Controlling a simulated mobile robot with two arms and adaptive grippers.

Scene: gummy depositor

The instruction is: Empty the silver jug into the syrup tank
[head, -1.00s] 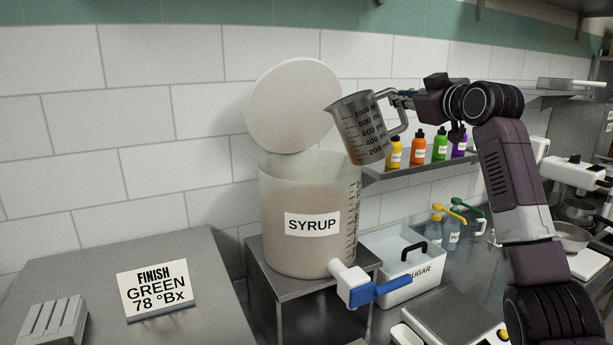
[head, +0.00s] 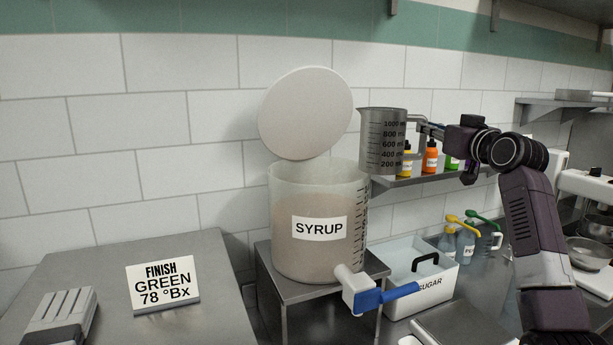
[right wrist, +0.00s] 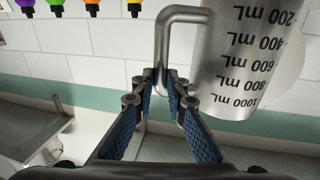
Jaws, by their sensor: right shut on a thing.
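The silver jug (head: 382,143) with millilitre marks stands upright in the air, just right of and above the rim of the syrup tank. My right gripper (head: 424,125) is shut on its handle; in the right wrist view the blue-padded fingers (right wrist: 172,95) close around the handle, and the jug (right wrist: 255,60) shows upside down. The jug's contents are hidden. The syrup tank (head: 300,250) is a clear cylinder labelled SYRUP, filled to well above half with pale brown liquid. Its round white lid (head: 305,113) is raised behind the opening. My left gripper is not in view.
The tank stands on a metal stand (head: 310,291), with a blue-handled tap (head: 385,295) at its lower front. A white sugar bin (head: 425,272) and pump bottles (head: 465,245) are to the right. A shelf (head: 425,179) with colour bottles lies behind the jug. A FINISH GREEN sign (head: 162,286) stands left.

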